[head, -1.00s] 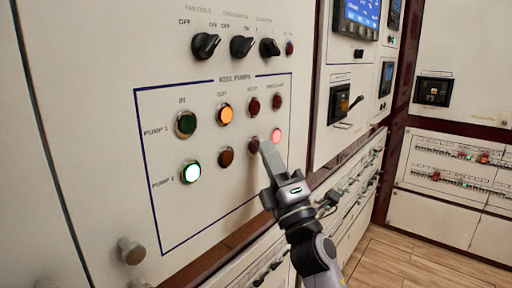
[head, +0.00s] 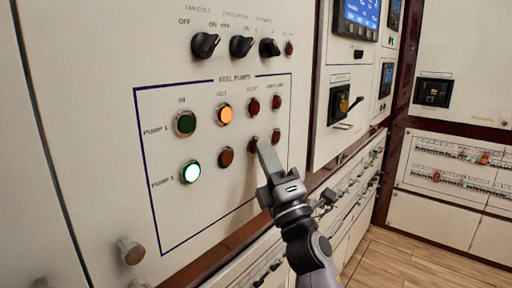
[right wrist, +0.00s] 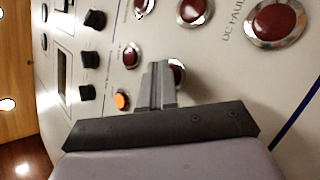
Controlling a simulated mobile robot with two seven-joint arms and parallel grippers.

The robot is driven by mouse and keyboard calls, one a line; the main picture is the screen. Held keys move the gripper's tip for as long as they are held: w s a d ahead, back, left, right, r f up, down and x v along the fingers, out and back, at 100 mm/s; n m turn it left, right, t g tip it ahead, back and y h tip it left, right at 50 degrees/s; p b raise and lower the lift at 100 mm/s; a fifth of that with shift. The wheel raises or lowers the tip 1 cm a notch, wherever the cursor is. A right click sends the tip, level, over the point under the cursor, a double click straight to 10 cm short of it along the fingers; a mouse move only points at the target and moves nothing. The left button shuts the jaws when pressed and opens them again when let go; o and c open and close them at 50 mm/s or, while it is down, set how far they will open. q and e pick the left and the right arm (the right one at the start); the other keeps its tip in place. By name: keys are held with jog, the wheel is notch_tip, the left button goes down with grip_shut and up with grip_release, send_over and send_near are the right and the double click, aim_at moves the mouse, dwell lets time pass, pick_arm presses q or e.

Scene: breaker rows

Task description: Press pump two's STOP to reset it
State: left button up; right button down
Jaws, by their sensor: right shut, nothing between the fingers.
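The keel pumps panel (head: 205,212) has two rows of round buttons and lamps. In the lower row, the green-white lamp (head: 190,173) is lit and the amber one (head: 226,157) is dark. The lower row's red STOP button (head: 253,142) is partly hidden by the tip of my right gripper (head: 264,146). The red lamp at that row's right end (head: 276,136) is dark. My right gripper is shut and empty, its tip at or just before STOP; contact cannot be told. In the right wrist view the fingers (right wrist: 158,82) partly cover a red button (right wrist: 178,73). My left gripper is out of view.
In the upper row the amber lamp (head: 224,114) is lit; the green (head: 185,123) and red ones (head: 252,106) are dark. Black rotary switches (head: 242,46) sit above. A round knob (head: 131,251) sticks out at lower left. Wooden floor (head: 395,262) lies open at right.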

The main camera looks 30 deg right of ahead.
jog(key=shift+s, duration=0.15)
jog(key=shift+s+d, duration=0.3)
jog(key=shift+s, duration=0.35)
jog(key=s, duration=0.1)
jog(key=s+d+p, duration=0.1)
jog(key=s, duration=0.1)
jog(key=s+d, duration=0.1)
jog(key=shift+s, duration=0.35)
dwell(0.9)
